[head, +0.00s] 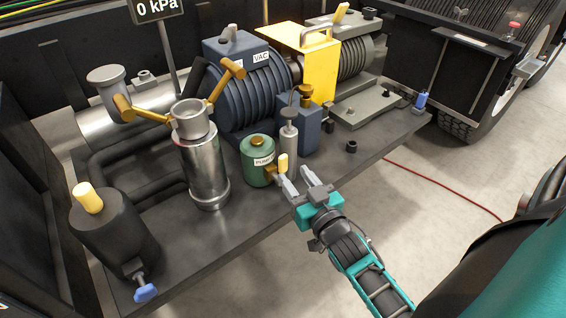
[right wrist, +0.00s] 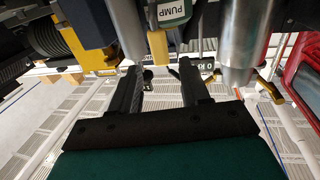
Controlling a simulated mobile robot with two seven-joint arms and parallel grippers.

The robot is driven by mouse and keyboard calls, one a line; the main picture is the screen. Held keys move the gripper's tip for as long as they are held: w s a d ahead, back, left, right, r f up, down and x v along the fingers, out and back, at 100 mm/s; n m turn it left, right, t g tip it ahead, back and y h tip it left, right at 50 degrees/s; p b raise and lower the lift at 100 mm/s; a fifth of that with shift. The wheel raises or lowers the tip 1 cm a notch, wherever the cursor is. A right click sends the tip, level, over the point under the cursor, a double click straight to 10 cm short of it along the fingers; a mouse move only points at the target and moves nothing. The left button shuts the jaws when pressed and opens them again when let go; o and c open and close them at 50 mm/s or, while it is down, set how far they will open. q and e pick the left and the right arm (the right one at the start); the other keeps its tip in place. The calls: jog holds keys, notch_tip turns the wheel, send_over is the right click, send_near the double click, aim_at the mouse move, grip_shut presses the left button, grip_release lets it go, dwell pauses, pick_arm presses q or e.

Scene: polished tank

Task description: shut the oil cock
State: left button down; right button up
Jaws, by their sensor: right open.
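In the right wrist view the yellow lever (right wrist: 157,46) shows just beyond the gap between the open fingers (right wrist: 159,68). Whether a finger touches it cannot be told. The cock's body is partly hidden by the gripper. My left gripper is out of view.
A steel cylinder (head: 205,165) with brass handles and a dark canister (head: 113,230) with a blue-handled tap (head: 145,291) stand to the left. A grey cylinder (head: 289,145) stands close behind the lever. A yellow guard (head: 312,65) rises behind. Open floor lies in front.

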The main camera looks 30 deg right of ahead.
aim_at(285, 164)
jog(key=w, duration=0.6)
jog(key=shift+w+d+b, duration=0.4)
jog(key=shift+c, duration=0.3)
grip_shut()
